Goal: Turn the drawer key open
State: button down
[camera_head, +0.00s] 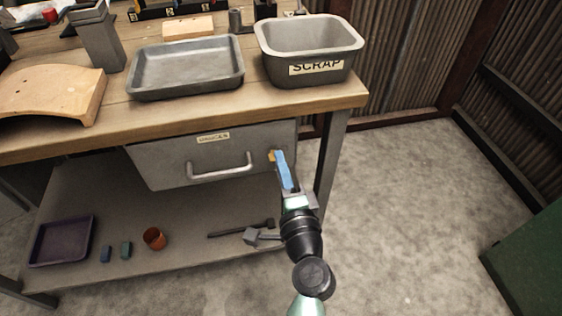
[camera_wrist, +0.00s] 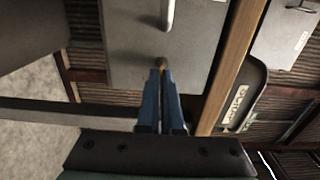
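The grey drawer (camera_head: 165,160) hangs under the bench top and is closed, with a bar handle (camera_head: 220,172) and a small label. The brass drawer key (camera_head: 272,156) sits at the right end of the drawer front; it also shows in the wrist view (camera_wrist: 161,62). My gripper (camera_head: 279,158) points at the drawer front, its blue fingertips at the key. In the wrist view my gripper (camera_wrist: 161,72) has its fingers close together, one on each side of the key, and looks shut on it. The fingertips partly hide the key, and its turn angle is unclear.
The bench top (camera_head: 200,112) holds a grey tray (camera_head: 185,92) and a SCRAP bin (camera_head: 310,75) above the drawer. A bench leg (camera_head: 332,155) stands just right of my gripper. The lower shelf (camera_head: 190,235) holds a hammer (camera_head: 250,236), an orange cup (camera_head: 154,239) and a dark tray (camera_head: 62,243).

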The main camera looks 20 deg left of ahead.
dwell(0.4)
jog(key=c, duration=1.1)
grip_release()
jog(key=v, duration=1.3)
